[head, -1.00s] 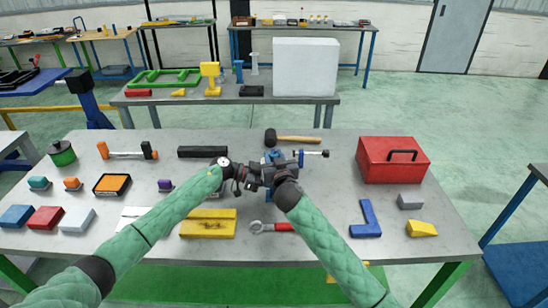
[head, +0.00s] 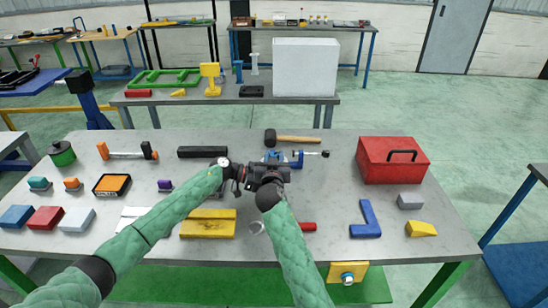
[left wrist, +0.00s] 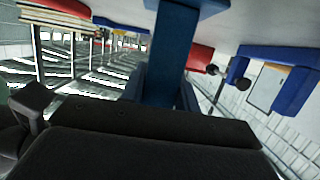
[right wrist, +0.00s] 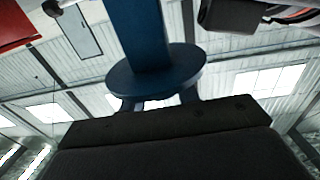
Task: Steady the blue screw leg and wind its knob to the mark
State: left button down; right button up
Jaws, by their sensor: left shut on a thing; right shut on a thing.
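The blue screw leg stands at the middle of the table. In the head view only a bit of blue (head: 269,156) shows behind my grippers. In the left wrist view its blue post (left wrist: 172,55) runs between the fingers of my left gripper (head: 250,176), which is shut on it. In the right wrist view the round blue knob (right wrist: 155,77) sits at the end of a blue shaft (right wrist: 137,30). My right gripper (head: 270,168) is shut on the knob; its fingers are partly hidden under the disc. I cannot make out the mark.
A wrench's red handle (head: 308,227) and a yellow block (head: 208,229) lie in front.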

jog(key=shift+f, duration=0.2)
jog(key=o, duration=0.9)
jog(key=shift+o, duration=0.2)
jog(key=shift+s, duration=0.1)
jog(key=s, duration=0.7)
jog(key=shift+s+a, duration=0.15)
jog(key=shift+a, duration=0.05)
